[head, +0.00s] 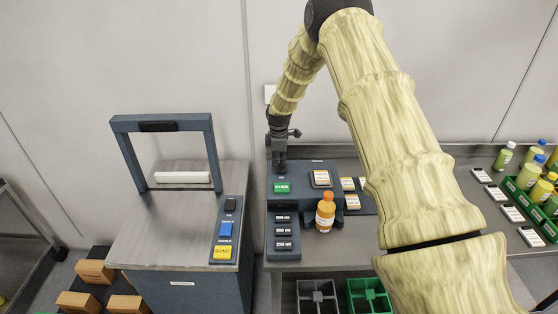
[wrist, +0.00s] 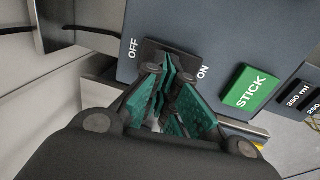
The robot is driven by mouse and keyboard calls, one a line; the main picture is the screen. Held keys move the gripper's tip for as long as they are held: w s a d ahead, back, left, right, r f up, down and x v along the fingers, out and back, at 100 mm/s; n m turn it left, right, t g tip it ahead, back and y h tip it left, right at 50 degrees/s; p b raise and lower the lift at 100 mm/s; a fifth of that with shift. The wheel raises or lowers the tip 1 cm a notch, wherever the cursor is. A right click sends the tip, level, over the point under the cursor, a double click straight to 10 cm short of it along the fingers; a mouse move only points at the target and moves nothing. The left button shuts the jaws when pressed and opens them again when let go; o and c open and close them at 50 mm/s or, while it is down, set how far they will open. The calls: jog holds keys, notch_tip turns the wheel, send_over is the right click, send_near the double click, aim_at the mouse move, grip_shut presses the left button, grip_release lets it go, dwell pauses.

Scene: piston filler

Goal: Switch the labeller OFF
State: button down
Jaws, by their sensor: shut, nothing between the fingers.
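The labeller (head: 303,178) is a dark blue-grey machine with a green STICK button (head: 282,187), on the table in the middle of the head view. In the wrist view its top carries a dark switch plate (wrist: 170,48) with OFF printed on the left and ON on the right. My gripper (head: 279,161) points down over this switch, with its fingers closed and empty. In the wrist view the fingertips (wrist: 168,72) cover the middle of the plate. The switch lever is hidden behind them, so its position and any contact cannot be told. The STICK button (wrist: 251,92) lies right of the fingers.
An orange bottle (head: 325,212) stands by the labeller's front, near several volume buttons (head: 284,231). A machine with an upright frame (head: 162,124) stands to the left. Green crates with bottles (head: 527,200) are at the far right. Wooden blocks (head: 95,271) lie at lower left.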

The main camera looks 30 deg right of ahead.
aim_at(279, 165)
jog(key=r, duration=0.1)
jog(key=r+p, duration=0.1)
jog(key=r, duration=0.2)
jog(key=shift+w+d+r+p, duration=0.2)
jog(key=shift+w+r+p, duration=0.05)
jog(key=shift+p, duration=0.15)
jog(key=shift+r+b, duration=0.2)
jog(key=shift+b, duration=0.3)
notch_tip(279, 165, up, 9)
jog(key=w+b, duration=0.1)
jog(key=b, duration=0.2)
jog(key=shift+d+b, duration=0.25)
jog(key=shift+b, duration=0.15)
